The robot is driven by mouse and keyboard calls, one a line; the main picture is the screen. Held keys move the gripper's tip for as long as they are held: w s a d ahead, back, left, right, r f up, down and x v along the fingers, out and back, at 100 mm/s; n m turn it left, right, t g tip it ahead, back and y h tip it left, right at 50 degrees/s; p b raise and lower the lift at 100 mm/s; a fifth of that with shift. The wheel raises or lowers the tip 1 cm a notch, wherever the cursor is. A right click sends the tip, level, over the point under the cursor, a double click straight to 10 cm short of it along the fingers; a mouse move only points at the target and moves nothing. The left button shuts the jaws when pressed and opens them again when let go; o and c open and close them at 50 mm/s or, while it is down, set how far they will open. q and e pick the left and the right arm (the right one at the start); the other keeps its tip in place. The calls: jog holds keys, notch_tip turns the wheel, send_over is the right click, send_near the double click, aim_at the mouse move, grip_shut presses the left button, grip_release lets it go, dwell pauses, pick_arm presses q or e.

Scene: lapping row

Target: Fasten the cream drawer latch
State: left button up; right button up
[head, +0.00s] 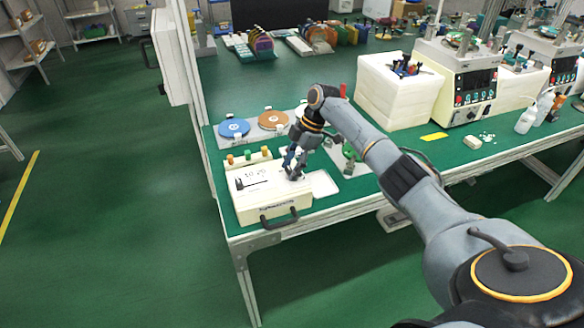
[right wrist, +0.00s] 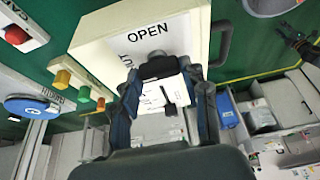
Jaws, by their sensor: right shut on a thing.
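The cream drawer box (head: 265,205) sits at the near left corner of the green bench, with a dark pull handle (head: 280,218) on its front. In the right wrist view its top (right wrist: 110,35) carries the word OPEN and a white label. My right gripper (head: 294,166) is over the right part of the box top. In the wrist view its fingers (right wrist: 160,72) are shut on the dark latch piece (right wrist: 157,66), just below the word OPEN. The fingers partly hide the latch, so its exact position is unclear.
Yellow, orange and green buttons (head: 248,155) stand behind the box. Blue (head: 234,128) and orange (head: 273,119) discs lie farther back. White foam blocks (head: 395,92) and a cream machine (head: 455,85) stand to the right. Open floor lies left of the bench.

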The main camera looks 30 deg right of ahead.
jog(key=o, duration=1.1)
jog(key=shift+o, duration=0.2)
jog(key=shift+d+r, duration=0.1)
jog(key=shift+r, duration=0.1)
jog(key=v, duration=1.1)
jog(key=shift+r, duration=0.2)
jog(key=shift+d, duration=0.1)
